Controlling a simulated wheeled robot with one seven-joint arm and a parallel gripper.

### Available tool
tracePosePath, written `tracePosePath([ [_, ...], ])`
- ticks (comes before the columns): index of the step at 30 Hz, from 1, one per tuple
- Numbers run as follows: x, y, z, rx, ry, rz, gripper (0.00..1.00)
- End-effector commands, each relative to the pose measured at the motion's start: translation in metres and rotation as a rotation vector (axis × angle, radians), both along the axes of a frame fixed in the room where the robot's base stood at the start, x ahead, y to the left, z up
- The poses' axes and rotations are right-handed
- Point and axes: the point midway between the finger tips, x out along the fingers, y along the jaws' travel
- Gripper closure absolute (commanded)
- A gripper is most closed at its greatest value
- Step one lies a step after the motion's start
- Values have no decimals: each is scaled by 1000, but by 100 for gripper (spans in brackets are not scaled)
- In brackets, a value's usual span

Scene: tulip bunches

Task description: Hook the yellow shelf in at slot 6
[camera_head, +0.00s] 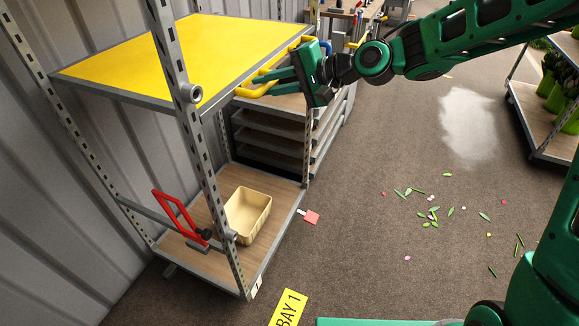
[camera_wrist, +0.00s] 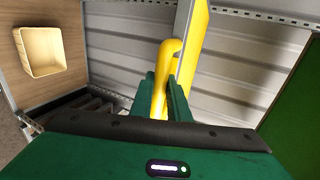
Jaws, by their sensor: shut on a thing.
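The yellow shelf (camera_head: 190,50) lies roughly level between the slotted posts of the trolley, high above its wooden base (camera_head: 268,205). A yellow handle (camera_head: 253,91) runs along its right-hand edge. My gripper (camera_head: 262,82) is shut on this handle, coming in from the right. In the wrist view the two green fingers (camera_wrist: 160,95) close on either side of the yellow handle (camera_wrist: 168,52), and the shelf (camera_wrist: 190,45) shows edge-on behind it. A slotted post (camera_head: 185,110) stands in front of the shelf. I cannot read slot numbers or tell whether the shelf's corners are hooked in.
A beige crate (camera_head: 248,214) and a red-handled bar (camera_head: 178,214) are at the trolley's base. A stack of shelves (camera_head: 268,140) stands behind. A yellow BAY 1 sign (camera_head: 288,308) is in front. Petals and leaves (camera_head: 432,212) litter the open floor; a plant trolley (camera_head: 545,125) is far right.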

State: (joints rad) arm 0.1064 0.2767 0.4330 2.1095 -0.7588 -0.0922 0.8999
Motion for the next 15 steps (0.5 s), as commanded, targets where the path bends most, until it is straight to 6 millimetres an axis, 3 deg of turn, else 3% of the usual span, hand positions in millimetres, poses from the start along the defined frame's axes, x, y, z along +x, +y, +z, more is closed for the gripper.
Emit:
tracePosePath([
  [3, 2, -1, 11, 3, -6, -4, 100],
  [15, 2, -1, 15, 3, -6, -5, 100],
])
